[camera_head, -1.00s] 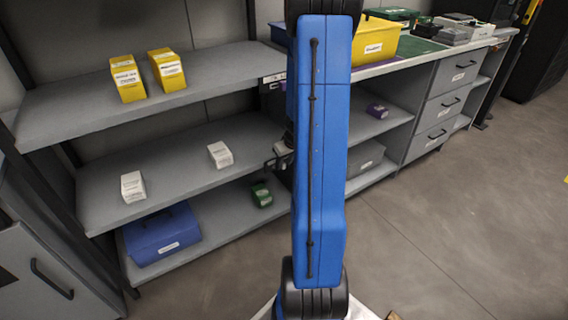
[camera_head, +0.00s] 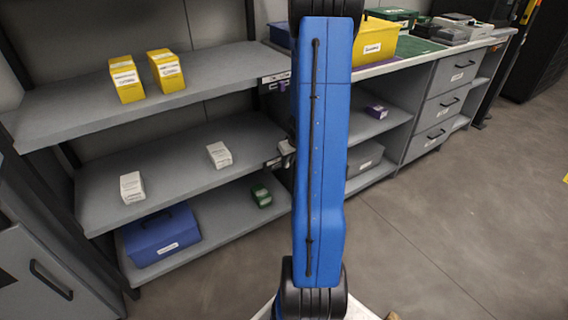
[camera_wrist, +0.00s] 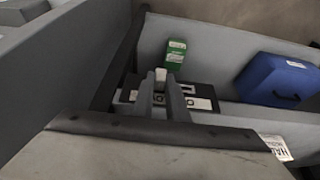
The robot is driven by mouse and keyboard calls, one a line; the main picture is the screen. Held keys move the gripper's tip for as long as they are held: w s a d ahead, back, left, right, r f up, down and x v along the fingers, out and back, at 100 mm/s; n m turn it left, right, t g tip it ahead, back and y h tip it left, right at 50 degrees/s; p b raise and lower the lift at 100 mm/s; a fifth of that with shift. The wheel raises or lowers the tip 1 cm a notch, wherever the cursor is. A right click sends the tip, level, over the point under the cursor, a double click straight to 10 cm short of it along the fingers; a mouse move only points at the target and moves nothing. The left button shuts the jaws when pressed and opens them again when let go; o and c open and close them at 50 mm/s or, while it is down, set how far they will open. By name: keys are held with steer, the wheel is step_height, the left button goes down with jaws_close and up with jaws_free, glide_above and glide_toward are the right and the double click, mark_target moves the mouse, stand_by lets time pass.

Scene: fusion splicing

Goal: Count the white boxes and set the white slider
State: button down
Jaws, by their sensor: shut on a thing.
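Two white boxes show in the head view on the middle shelf, one at the left (camera_head: 132,187) and one further right (camera_head: 219,154). In the wrist view my gripper (camera_wrist: 162,84) is shut on the small white slider (camera_wrist: 161,75), whose top shows between the fingertips. Below it is a dark plate with a white strip (camera_wrist: 199,103) bearing marks, partly hidden by the fingers. The marks are too small to read surely. In the head view my blue arm link hides most of the gripper.
Two yellow boxes (camera_head: 126,79) stand on the top shelf. A blue case (camera_head: 161,235) and a green box (camera_head: 261,195) are on the bottom shelf; the wrist view shows the green box (camera_wrist: 175,54) too. A drawer workbench (camera_head: 440,108) stands at the right. The floor before it is clear.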

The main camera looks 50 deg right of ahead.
steer(key=shift+d, duration=0.2)
steer(key=c, duration=1.7)
jaws_free()
steer(key=shift+d, duration=0.1)
steer(key=v, duration=1.7)
steer(key=shift+s+r, duration=0.1)
steer(key=shift+s, duration=0.15)
